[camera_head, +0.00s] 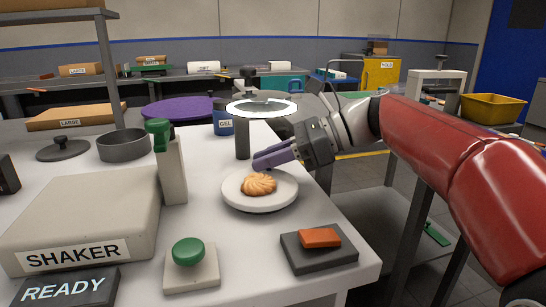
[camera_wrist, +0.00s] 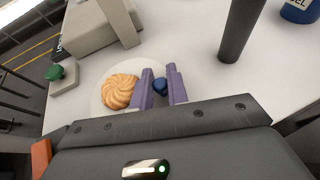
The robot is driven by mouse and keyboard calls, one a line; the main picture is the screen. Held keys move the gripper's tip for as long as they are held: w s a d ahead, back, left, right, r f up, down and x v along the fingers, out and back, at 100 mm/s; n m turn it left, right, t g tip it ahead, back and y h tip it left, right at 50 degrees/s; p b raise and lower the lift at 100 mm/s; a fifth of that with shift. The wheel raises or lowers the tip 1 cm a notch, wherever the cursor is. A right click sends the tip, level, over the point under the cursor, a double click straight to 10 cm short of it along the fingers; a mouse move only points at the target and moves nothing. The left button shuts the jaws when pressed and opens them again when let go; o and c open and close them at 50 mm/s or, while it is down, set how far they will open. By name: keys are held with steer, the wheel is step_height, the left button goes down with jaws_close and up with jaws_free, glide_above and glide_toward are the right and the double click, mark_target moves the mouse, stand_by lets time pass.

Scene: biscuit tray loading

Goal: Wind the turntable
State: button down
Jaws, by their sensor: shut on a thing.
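The white round turntable (camera_head: 235,200) lies on the white table and carries a golden swirled biscuit (camera_head: 258,184). In the wrist view the turntable (camera_wrist: 99,104) shows left of my fingers, with the biscuit (camera_wrist: 119,92) on it. My gripper (camera_head: 260,161) reaches in from the right to the turntable's far edge. Its purple fingers (camera_wrist: 158,86) are shut on a small dark blue knob (camera_wrist: 160,87) at the turntable's edge. In the head view the fingers hide the knob.
A dark post (camera_head: 242,145) stands just behind my fingers, below a round white-rimmed disc (camera_head: 262,107). A green-topped lever (camera_head: 170,170), the shaker box (camera_head: 85,215), a green button (camera_head: 188,252) and an orange block (camera_head: 320,237) on a dark pad surround the turntable.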

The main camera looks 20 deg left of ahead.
steer(key=shift+a+n+g+h, duration=0.35)
steer(key=shift+a+n+g, duration=0.05)
steer(key=shift+n+g, duration=0.5)
steer(key=shift+a+n+g+h, duration=0.4)
steer(key=shift+n+g, duration=0.4)
steer(key=shift+g, duration=0.2)
steer(key=shift+s+a+r+n+g+h, duration=0.15)
steer(key=shift+a+n+g+h, duration=0.1)
steer(key=shift+n+g+h, duration=0.3)
steer(key=shift+s+a+f+n+g+h, duration=0.15)
steer(key=shift+a+n+g+h, duration=0.15)
steer(key=shift+n+g, duration=0.35)
steer(key=shift+r+n, duration=0.1)
steer(key=shift+n, duration=0.2)
steer(key=c, duration=1.6)
jaws_free()
steer(key=shift+c, duration=0.2)
steer(key=shift+d, duration=0.1)
